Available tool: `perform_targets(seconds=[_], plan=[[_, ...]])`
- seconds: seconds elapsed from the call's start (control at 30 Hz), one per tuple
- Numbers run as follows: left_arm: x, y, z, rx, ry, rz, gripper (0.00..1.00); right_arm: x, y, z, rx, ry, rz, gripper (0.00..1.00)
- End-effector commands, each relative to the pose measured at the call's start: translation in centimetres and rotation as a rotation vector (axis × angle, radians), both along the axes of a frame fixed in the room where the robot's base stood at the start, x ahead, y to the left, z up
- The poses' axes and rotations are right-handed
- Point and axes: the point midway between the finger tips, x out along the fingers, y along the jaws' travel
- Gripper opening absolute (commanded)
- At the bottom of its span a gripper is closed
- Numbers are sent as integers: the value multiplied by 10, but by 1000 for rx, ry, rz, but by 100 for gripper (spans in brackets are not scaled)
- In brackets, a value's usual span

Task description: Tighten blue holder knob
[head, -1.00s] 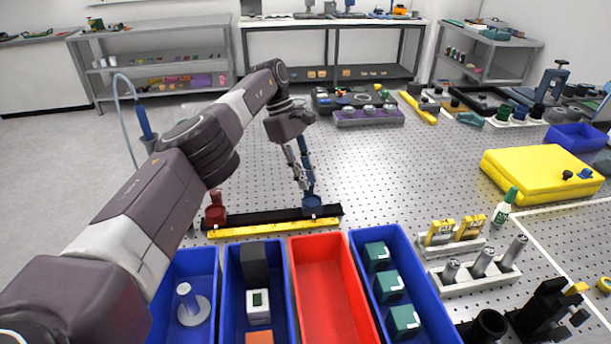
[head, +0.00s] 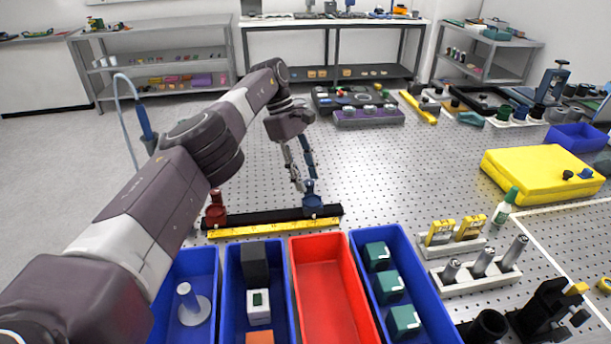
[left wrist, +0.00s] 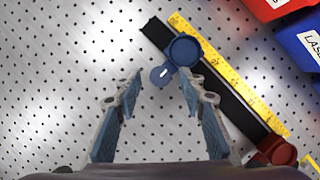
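The blue holder (head: 313,203) stands at the right end of a black rail (head: 265,217) in the head view. In the left wrist view the holder (left wrist: 186,49) shows as a round blue cup. Its small blue knob (left wrist: 161,76), with a white mark, sticks out on one side. My left gripper (head: 304,183) points down at the holder. In the left wrist view its fingers (left wrist: 160,80) are apart, with the knob showing between the tips. I see no contact on the knob. My right gripper is not in view.
A red holder (head: 215,212) stands at the rail's other end, with a yellow ruler (head: 275,227) along the front. Blue bins (head: 222,262) and a red bin (head: 322,285) stand nearer.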

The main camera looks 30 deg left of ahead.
Motion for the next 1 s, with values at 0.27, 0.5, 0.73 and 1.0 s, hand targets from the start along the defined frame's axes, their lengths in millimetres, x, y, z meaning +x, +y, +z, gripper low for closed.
perform_targets(seconds=[0.27,0.5,0.73,1.0], plan=[[-1,0,-1,-1,2,14,37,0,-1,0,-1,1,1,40],[-2,1,-1,0,2,78,37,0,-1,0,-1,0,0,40],[-3,1,-1,0,1,187,37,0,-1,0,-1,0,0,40],[-5,0,-2,1,1,359,37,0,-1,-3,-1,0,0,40]])
